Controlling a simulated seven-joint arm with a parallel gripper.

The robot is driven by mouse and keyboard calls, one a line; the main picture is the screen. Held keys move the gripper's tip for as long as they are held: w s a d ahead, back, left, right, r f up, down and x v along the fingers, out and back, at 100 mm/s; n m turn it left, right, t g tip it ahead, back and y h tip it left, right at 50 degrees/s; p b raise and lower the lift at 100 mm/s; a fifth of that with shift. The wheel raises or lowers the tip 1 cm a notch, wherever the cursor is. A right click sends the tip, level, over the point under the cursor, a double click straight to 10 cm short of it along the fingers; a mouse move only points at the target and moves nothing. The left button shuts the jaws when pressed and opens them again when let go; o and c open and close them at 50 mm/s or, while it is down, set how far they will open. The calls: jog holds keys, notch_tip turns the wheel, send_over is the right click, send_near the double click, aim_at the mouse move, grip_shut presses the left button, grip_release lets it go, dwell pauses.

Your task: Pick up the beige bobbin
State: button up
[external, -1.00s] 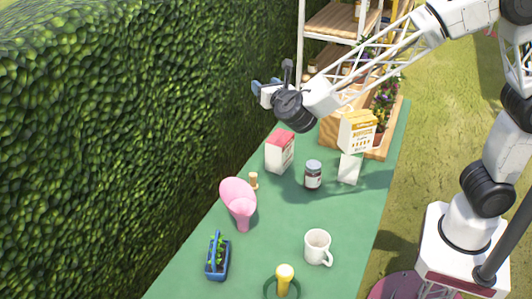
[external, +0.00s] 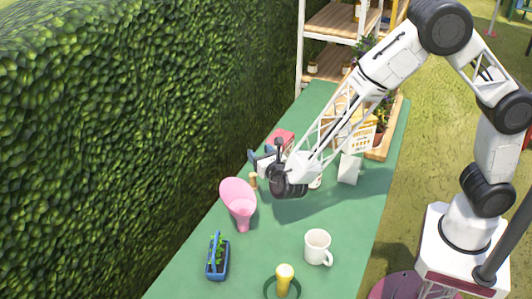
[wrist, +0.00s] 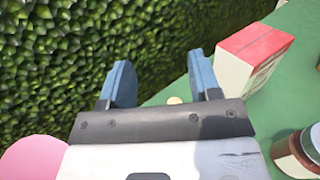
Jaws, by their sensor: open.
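The beige bobbin (external: 253,182) stands on the green table near its hedge-side edge, between the pink vase and the red-and-white carton. In the wrist view only a small part of the bobbin (wrist: 175,100) shows above the gripper body, between the two blue fingers and nearer the right one. My gripper (external: 259,158) is just above and behind the bobbin in the external view. Its fingers (wrist: 162,82) are apart and hold nothing. The gap between fingertips and bobbin is hard to judge.
A pink vase (external: 238,197) stands close to the bobbin. A mug (external: 317,246) and a blue planter (external: 217,262) are nearer the camera. The hedge (external: 120,130) borders the table.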

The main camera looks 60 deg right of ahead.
send_over(255, 179)
jog(key=v, duration=0.5)
notch_tip(255, 179, down, 7)
jog(key=shift+w, duration=0.2)
jog(key=shift+d+f, duration=0.1)
jog(key=shift+f, duration=0.1)
jog(key=shift+f, duration=4)
jog(key=shift+w+d, duration=0.35)
jog(key=shift+w, duration=0.2)
jog(key=shift+x, duration=3.1)
jog(key=c, duration=0.9)
